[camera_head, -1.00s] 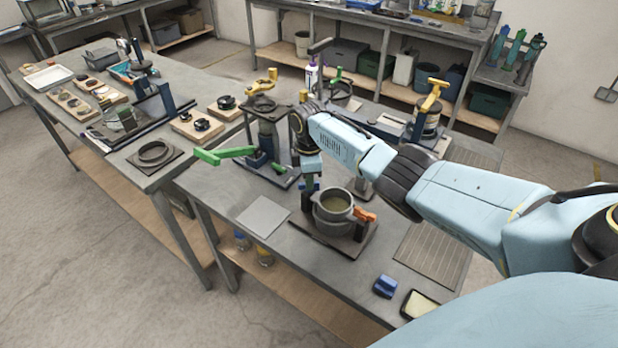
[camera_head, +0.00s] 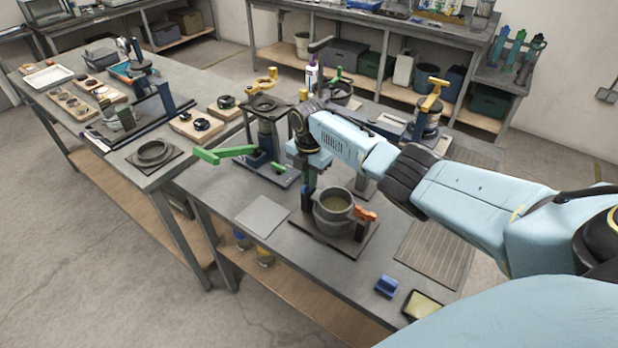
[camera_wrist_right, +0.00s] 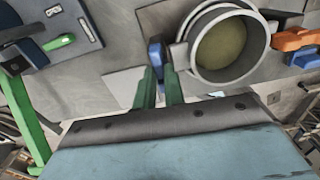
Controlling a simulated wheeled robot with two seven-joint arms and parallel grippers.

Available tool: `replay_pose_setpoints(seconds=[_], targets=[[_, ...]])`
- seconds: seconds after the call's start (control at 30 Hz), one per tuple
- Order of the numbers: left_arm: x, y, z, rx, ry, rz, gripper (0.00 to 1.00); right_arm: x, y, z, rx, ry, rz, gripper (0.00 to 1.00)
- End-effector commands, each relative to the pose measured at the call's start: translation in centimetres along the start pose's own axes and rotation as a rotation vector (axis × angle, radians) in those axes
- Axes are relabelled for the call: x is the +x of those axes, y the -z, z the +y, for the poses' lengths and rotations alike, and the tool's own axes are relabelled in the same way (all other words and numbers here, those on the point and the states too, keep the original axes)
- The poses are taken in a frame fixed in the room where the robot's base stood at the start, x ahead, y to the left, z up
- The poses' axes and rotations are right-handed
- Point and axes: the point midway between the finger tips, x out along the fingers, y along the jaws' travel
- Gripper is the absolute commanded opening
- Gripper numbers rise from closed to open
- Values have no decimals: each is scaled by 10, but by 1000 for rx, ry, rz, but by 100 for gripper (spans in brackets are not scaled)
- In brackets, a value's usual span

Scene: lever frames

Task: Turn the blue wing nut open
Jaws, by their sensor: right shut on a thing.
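The blue wing nut (camera_wrist_right: 155,53) is at the left side of a round grey pot (camera_wrist_right: 188,55) in the right wrist view. In the head view the pot (camera_head: 318,215) stands on a dark base plate on the near bench, and my own gripper largely hides the wing nut. My right gripper (camera_wrist_right: 158,72) points down with its two green fingers close together on the wing nut; it also shows in the head view (camera_head: 309,187). An orange wing nut (camera_head: 365,213) is on the pot's opposite side, also in the right wrist view (camera_wrist_right: 296,38). My left gripper is in neither view.
A device with a green lever (camera_head: 224,154) stands left of the pot. A flat grey plate (camera_head: 262,215) lies in front of it. A blue block (camera_head: 387,286) and a framed pad (camera_head: 422,305) lie near the bench's front edge. A ribbed mat (camera_head: 432,252) lies to the right.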

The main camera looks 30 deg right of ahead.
Motion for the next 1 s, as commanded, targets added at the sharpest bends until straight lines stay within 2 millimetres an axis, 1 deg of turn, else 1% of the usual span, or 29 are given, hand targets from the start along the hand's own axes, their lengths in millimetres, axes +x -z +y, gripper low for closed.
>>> replay_pose_setpoints(seconds=[0.23,0.63,0.67,0.8,1.0], targets=[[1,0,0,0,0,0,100,-1,1,0,-45,-1,2,0],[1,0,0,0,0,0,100,-1,0,1,-51,-1,1,0],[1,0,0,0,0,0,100,-1,0,1,-51,-1,1,14],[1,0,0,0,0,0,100,0,0,0,-50,-1,1,32],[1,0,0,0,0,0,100,0,0,0,-49,0,1,33]])
